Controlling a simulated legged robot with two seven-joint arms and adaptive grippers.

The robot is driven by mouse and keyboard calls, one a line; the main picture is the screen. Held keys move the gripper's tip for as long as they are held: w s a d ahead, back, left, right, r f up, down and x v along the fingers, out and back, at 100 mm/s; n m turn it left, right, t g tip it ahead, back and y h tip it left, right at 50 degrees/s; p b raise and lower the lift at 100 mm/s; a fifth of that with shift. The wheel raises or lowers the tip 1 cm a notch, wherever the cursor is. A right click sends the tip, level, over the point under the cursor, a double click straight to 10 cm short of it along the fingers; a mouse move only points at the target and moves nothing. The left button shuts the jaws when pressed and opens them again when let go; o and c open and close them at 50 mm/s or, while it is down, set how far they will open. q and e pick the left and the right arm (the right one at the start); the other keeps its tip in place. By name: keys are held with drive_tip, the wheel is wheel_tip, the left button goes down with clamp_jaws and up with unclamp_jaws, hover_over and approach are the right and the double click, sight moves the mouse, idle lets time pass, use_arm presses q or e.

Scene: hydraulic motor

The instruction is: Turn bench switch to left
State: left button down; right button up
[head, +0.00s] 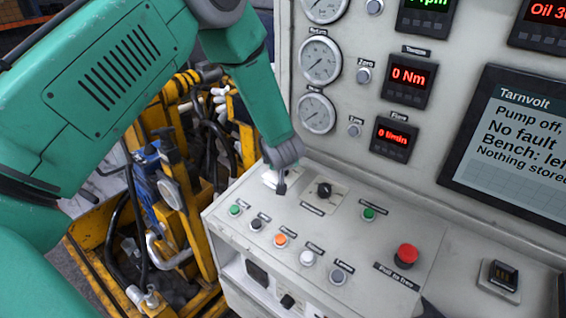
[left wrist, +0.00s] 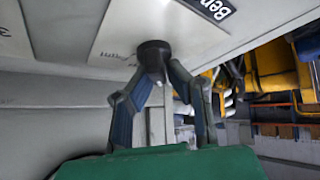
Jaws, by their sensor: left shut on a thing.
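The bench switch is a round black knob (left wrist: 153,52) on a pale plate, under a label that begins "Ben" in the left wrist view. My left gripper (left wrist: 160,75) is shut on this knob, with one dark finger on each side. In the head view my left gripper (head: 281,184) points down at the back left of the sloping control panel (head: 335,238), and the knob is mostly hidden there. The screen (head: 520,140) shows "Pump off", "No fault" and "Bench: lef", cut off at the picture's edge. My right gripper is not in view.
Another black rotary knob (head: 323,189) stands close to the right of my left gripper. Several coloured buttons line the panel's front, and a red push button (head: 406,255) is further right. Yellow machinery with hoses (head: 190,160) stands left of the panel.

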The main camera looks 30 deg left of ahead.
use_arm(q)
drive_tip(key=shift+s+f, duration=0.15)
drive_tip(key=shift+f, duration=0.05)
drive_tip(key=c, duration=1.6)
unclamp_jaws()
drive_tip(key=shift+r, duration=0.1)
drive_tip(key=v, duration=1.2)
drive_tip(key=shift+d, duration=0.1)
drive_tip(key=shift+w, duration=0.2)
